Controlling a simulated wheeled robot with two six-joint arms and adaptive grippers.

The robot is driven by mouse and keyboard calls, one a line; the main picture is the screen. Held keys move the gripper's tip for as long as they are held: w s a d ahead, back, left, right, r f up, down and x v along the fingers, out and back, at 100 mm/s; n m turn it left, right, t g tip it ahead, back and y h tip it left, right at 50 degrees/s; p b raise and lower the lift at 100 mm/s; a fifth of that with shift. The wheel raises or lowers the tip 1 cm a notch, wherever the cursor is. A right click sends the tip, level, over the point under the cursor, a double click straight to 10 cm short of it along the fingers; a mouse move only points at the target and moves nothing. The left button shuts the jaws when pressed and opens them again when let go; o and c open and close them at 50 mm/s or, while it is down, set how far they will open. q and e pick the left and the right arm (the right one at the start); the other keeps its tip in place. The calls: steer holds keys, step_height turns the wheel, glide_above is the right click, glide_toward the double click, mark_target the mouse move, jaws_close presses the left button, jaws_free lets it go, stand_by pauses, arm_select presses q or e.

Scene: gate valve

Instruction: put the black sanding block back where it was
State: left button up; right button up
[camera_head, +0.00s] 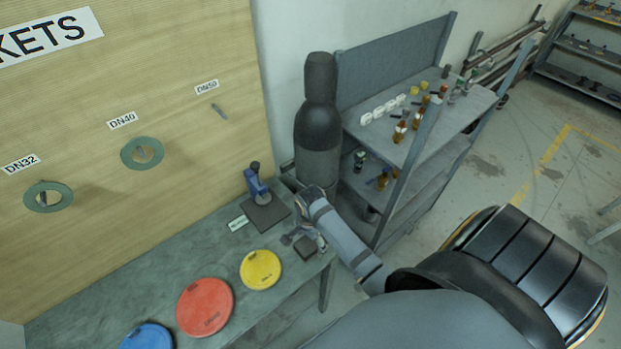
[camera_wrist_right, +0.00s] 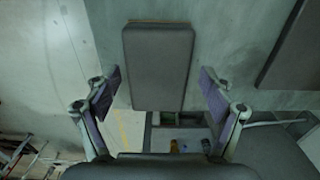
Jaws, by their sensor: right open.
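The black sanding block (camera_head: 306,249) is on the grey-green bench by its right-hand edge, just below my right gripper (camera_head: 300,237). In the right wrist view the block (camera_wrist_right: 158,65) is a dark rectangle with a thin brown edge at its far end. My right gripper (camera_wrist_right: 160,88) is open, one finger to each side of the block's near part, with gaps between fingers and block. I cannot tell how far above the bench the fingertips are. My left gripper is not in view.
A dark square plate (camera_head: 264,214) with a blue tool (camera_head: 257,184) stands behind the block. Yellow (camera_head: 261,269), red (camera_head: 205,307) and blue (camera_head: 148,338) discs lie on the bench (camera_head: 190,257). A dark cylinder (camera_head: 318,130) and a shelf rack (camera_head: 395,150) stand beyond. Gaskets hang on the wooden board (camera_head: 185,60).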

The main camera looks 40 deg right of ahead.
step_height(320, 180, up, 8)
steer(key=shift+w+f+b, duration=0.1)
steer(key=shift+b, duration=0.85)
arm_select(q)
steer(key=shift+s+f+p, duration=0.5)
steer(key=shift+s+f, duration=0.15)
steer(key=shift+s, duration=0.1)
arm_select(e)
step_height(320, 180, up, 4)
steer(key=shift+f, duration=0.1)
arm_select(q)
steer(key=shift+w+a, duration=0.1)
